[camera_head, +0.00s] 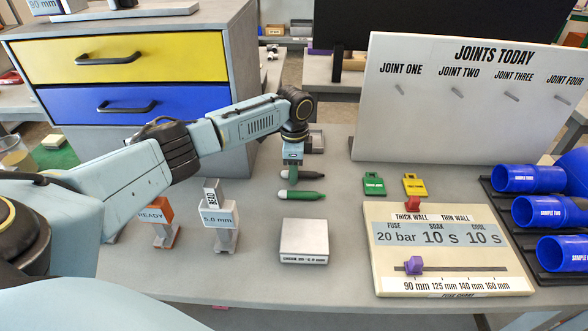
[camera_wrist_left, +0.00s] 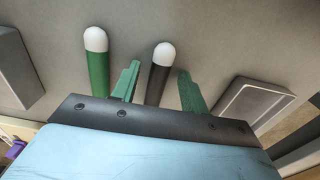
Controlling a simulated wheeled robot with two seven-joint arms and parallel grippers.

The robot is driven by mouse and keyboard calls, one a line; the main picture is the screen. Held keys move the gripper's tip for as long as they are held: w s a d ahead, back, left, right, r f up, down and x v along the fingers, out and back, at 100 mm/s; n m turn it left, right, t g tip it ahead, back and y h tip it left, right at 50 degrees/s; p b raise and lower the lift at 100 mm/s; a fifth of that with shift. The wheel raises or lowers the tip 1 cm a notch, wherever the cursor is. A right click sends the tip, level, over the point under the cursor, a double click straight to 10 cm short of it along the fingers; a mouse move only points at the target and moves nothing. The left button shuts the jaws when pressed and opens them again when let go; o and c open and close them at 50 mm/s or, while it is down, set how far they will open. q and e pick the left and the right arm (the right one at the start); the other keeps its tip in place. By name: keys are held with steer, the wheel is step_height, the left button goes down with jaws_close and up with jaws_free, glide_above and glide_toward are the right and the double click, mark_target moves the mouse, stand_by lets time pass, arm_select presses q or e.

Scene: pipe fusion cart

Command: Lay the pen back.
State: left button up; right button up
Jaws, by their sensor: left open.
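A black pen (camera_head: 308,178) with a white tip lies on the grey table. A green pen (camera_head: 303,196) with a white tip lies beside it, nearer the front. My left gripper (camera_head: 291,172) is over the black pen's left part, low near the table. In the left wrist view its green fingers (camera_wrist_left: 160,86) are open, one on either side of the black pen (camera_wrist_left: 158,75), with gaps showing. The green pen (camera_wrist_left: 97,70) is outside the fingers, to the left. The black pen's other end is hidden behind the gripper body. My right gripper is not in view.
A small grey tray (camera_head: 317,143) is just behind the black pen; it also shows in the left wrist view (camera_wrist_left: 250,104). A grey block (camera_head: 304,242) stands in front of the pens. Green (camera_head: 374,184) and yellow (camera_head: 414,185) tags, the fuse chart (camera_head: 450,284) and the joints board (camera_head: 450,125) are right.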

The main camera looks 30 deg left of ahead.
arm_select(q)
step_height(320, 180, up, 13)
steer(key=p, duration=0.2)
steer(key=shift+r, duration=0.15)
